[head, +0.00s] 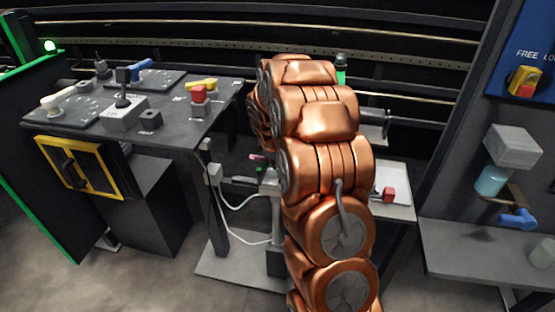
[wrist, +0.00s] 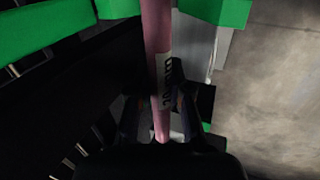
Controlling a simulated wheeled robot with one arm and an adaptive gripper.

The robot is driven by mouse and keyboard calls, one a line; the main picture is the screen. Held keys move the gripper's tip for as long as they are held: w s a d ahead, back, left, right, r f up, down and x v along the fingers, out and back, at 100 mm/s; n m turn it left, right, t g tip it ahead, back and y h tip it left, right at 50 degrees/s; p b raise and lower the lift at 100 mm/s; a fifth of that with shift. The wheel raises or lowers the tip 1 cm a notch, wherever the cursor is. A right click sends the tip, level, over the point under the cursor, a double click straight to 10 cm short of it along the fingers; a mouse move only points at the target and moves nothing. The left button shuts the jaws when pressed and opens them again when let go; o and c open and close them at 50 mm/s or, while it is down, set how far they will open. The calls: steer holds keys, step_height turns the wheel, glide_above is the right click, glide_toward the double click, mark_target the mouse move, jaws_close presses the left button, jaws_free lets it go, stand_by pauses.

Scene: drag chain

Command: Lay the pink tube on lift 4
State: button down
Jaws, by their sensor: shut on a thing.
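The pink tube (wrist: 157,45) runs up and down through the middle of the wrist view, with a pale label and dark lettering on it. My gripper (wrist: 157,105) is shut on the tube near its lower end, with dark fingers on both sides. Green parts (wrist: 215,10) lie at the top of the wrist view, and the tube passes between them; I cannot tell if it touches them. In the head view a small pink piece (head: 257,157) shows left of my copper arm, which hides most of the tube and the gripper. No lift number is readable.
A dark control bench (head: 170,125) with knobs and switches stands at the left of the head view. A grey stand with a base plate (head: 225,268) and white cables is beside my arm. A shelf (head: 480,250) with a blue cylinder above it is at right.

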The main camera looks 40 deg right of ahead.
steer(key=shift+f+b, duration=0.45)
steer(key=shift+f, duration=0.9)
steer(key=c, duration=1)
jaws_free()
steer(key=shift+r, duration=0.1)
steer(key=v, duration=1.1)
steer(key=shift+s+a+r, duration=0.1)
steer(key=shift+a+r, duration=0.1)
steer(key=shift+r, duration=0.15)
